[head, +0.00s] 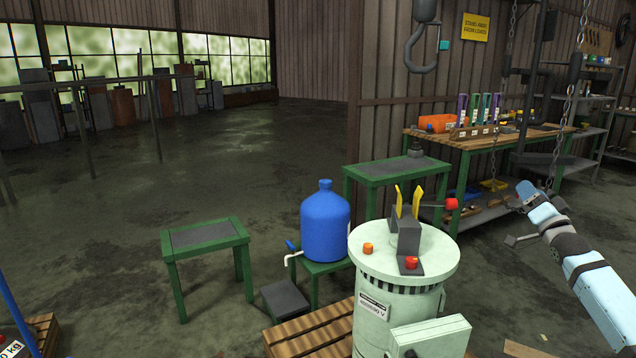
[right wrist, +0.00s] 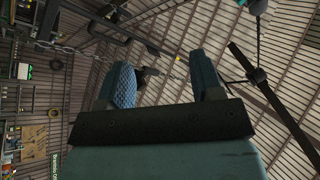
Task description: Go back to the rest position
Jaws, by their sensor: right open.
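My right arm reaches in from the right edge of the head view. My right gripper (head: 530,196) is raised in the air, to the right of the pale green cylindrical machine (head: 398,290) and apart from it. In the right wrist view the two fingers of the right gripper (right wrist: 165,82) stand apart with nothing between them, pointing up toward the roof. My left gripper is not in the head view. A blue water jug (head: 325,228) stands upright on a low green stand, with a pale spout on its left.
A green table (head: 205,236) stands left, another (head: 395,172) behind the machine. A workbench (head: 480,141) with coloured tubes and an orange bin is at the back right. Chains (head: 571,95) and a hook (head: 422,45) hang nearby. Pallets (head: 315,330) lie in front. The left floor is mostly clear.

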